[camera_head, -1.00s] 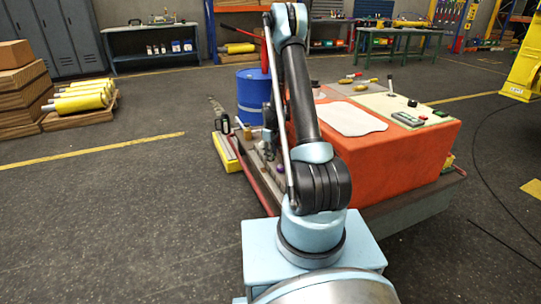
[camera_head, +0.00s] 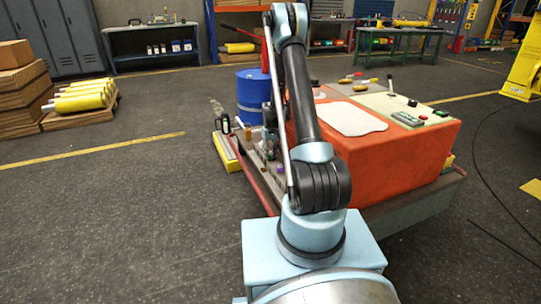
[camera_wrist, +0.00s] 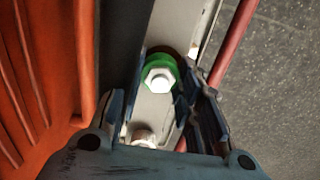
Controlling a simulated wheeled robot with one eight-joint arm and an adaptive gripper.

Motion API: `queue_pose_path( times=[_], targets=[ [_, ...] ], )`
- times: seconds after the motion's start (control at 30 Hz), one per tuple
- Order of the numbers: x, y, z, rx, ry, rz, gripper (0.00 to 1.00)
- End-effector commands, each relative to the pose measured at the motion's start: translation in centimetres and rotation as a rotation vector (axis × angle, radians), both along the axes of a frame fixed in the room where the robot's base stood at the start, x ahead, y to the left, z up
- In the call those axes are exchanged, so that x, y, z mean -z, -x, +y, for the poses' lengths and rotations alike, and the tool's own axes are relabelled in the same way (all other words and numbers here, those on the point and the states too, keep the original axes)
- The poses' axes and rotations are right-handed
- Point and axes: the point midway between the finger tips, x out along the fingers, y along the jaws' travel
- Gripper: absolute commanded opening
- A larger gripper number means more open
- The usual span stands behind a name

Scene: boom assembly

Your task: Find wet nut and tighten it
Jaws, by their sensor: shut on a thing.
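A pale hex nut (camera_wrist: 159,78) on a bright green round base sits on a grey metal strip in the wrist view. My gripper (camera_wrist: 163,88) has its two dark fingers on either side of this nut, shut on it near the fingertips. A second pale nut or fitting (camera_wrist: 143,137) lies lower on the same strip, between the fingers and partly hidden by the gripper body. I cannot tell wetness on its surface. In the head view my arm hides the gripper and the nut.
An orange housing (camera_head: 425,150) stands right of my arm, and its ribbed side (camera_wrist: 35,75) is close left of the gripper. A red rail (camera_wrist: 232,42) runs to the right. A blue drum (camera_head: 252,95) stands behind.

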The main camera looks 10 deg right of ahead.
Motion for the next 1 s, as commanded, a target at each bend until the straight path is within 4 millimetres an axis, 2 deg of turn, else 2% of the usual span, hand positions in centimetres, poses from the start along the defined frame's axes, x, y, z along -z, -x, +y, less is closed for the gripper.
queue_pose_path(
  times=[0.4,1.0],
  targets=[
    [-0.01,-0.11,-0.01,0.213,0.001,-0.002,0.08],
    [-0.01,-0.13,0.0,0.25,0.0,-0.002,0.08]
  ],
)
